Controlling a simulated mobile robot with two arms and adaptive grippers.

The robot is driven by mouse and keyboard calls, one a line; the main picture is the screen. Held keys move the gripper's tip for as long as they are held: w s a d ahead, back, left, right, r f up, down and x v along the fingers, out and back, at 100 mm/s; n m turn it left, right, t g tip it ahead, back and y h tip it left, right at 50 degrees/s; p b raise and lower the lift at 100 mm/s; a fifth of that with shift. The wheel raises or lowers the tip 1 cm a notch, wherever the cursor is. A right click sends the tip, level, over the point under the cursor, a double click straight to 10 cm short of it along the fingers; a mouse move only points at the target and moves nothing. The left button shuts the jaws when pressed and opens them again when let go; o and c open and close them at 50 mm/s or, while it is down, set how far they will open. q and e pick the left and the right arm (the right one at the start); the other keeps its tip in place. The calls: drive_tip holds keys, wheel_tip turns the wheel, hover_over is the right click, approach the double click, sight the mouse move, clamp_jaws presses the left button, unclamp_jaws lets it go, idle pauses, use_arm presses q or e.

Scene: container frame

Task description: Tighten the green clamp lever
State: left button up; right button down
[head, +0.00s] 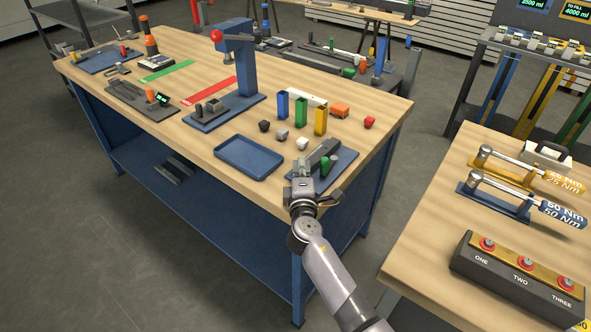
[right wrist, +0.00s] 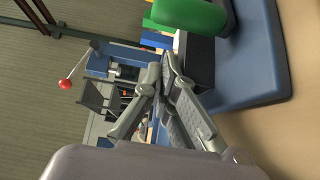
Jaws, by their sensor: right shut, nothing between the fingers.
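The green clamp lever (head: 334,161) is on a fixture with a blue base plate (head: 343,177) and a dark block, near the front right corner of the workbench. My right gripper (head: 303,172) is at the fixture's left side, just left of the green lever. In the right wrist view the green lever (right wrist: 192,15) is large at the top, above a dark block (right wrist: 201,60). There my right gripper (right wrist: 169,62) has its fingertips together, empty, below and left of the green part. I cannot tell whether it touches the fixture. My left gripper is not in view.
A blue tray (head: 249,158) lies left of the fixture. Blue, green and yellow bins (head: 301,112) and small coloured pieces stand behind it. A press with a red ball (head: 216,36) stands farther back. A second table (head: 420,235) with torque wrenches and red buttons is at the right.

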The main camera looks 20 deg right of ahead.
drive_tip(key=shift+s+d+r+p, duration=0.3)
drive_tip(key=shift+s+d+r, duration=0.05)
drive_tip(key=shift+s+d, duration=0.55)
drive_tip(key=shift+d, duration=0.05)
drive_tip(key=shift+f, duration=0.2)
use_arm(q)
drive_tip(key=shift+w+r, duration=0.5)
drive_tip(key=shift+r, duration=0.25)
